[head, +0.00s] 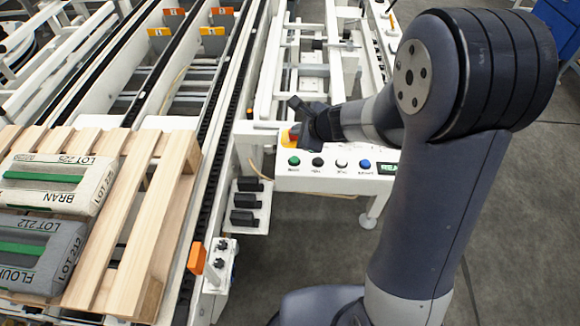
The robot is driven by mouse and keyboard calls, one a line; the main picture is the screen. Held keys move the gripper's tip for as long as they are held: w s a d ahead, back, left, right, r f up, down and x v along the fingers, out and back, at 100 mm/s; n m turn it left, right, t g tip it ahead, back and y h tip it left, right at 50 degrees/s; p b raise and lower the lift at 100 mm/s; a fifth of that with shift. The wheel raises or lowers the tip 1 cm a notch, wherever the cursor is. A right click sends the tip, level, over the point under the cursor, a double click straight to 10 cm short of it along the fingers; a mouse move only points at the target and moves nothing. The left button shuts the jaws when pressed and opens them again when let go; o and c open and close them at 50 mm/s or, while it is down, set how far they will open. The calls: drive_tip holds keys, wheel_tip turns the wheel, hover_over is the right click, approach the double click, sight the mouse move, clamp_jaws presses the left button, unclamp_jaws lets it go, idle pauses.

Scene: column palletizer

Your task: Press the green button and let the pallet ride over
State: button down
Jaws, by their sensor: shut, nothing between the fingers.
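The green button (294,161) is the leftmost of a row on a white control panel (300,183). My gripper (296,128) is shut and empty. It appears just above and behind the green button in the picture, close to a red and yellow part at the panel's left end. I cannot tell whether it touches anything. The wooden pallet (152,232) lies on the conveyor at the left. It carries a bag marked BRAN (58,183) and a bag marked FLOUR (36,252).
Black (318,162), white (342,164) and blue (365,164) buttons sit right of the green one. The conveyor track (215,150) runs away from the pallet, with orange flags (212,31) farther along. Grey floor (300,250) is open below the panel.

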sight(297, 162)
drive_tip(key=shift+f, duration=0.1)
idle(0.3)
wheel_tip(297, 162, down, 9)
drive_tip(key=b, duration=0.8)
idle(1.8)
drive_tip(key=shift+f+b, duration=0.25)
drive_tip(key=shift+b, duration=0.4)
